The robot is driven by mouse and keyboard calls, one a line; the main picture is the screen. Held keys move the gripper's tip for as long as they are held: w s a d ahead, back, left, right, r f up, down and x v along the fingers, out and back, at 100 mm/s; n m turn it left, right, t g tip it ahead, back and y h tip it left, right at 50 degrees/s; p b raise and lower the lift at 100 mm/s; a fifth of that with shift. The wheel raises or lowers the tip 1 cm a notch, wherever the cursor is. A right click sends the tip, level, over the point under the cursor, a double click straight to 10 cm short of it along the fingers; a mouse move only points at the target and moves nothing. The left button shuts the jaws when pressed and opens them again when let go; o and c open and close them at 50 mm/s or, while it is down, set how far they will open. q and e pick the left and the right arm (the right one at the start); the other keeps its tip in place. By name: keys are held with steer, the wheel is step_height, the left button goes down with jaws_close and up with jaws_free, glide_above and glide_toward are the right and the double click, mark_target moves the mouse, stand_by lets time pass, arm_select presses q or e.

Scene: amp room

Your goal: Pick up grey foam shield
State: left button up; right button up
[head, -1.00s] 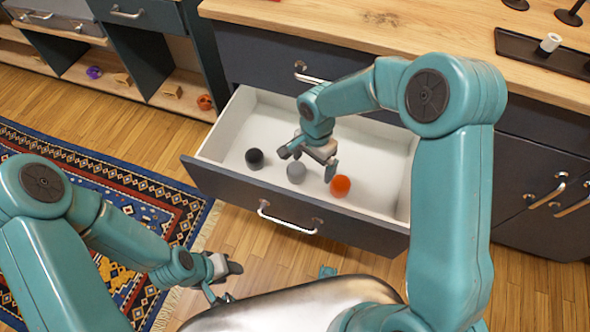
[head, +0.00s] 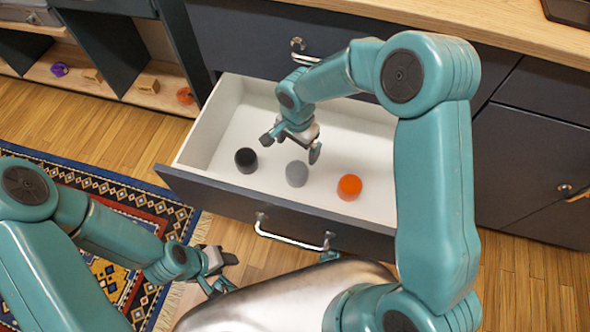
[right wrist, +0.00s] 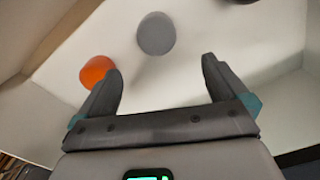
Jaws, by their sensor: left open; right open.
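The grey foam shield (head: 297,174) is a small rounded grey piece on the floor of the open white drawer (head: 350,130), between a black piece and an orange piece. It also shows in the right wrist view (right wrist: 156,33), ahead of the open jaws and slightly left of their middle. My right gripper (head: 290,146) is open and empty above the drawer floor, just behind the grey piece in the head view and apart from it. Its fingers also show in the right wrist view (right wrist: 163,85). My left gripper (head: 222,272) is open and empty, low in front of the drawer.
A black piece (head: 246,160) lies left of the grey one, and an orange piece (head: 349,187) lies right of it. The drawer's walls and dark front (head: 215,192) enclose them. A wooden countertop (head: 440,22) overhangs behind. A patterned rug (head: 115,200) lies at left.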

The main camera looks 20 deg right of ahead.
mark_target(297, 168)
step_height(297, 168, down, 8)
steer(key=shift+s+r+b, duration=0.15)
steer(key=shift+r+b, duration=0.05)
steer(key=shift+b, duration=0.5)
steer(key=shift+s+f, duration=0.15)
steer(key=shift+f, duration=0.4)
step_height(297, 168, down, 4)
steer(key=shift+s+a+f+b, duration=0.1)
steer(key=shift+a+b, duration=0.05)
steer(key=shift+b, duration=0.7)
steer(key=c, duration=1)
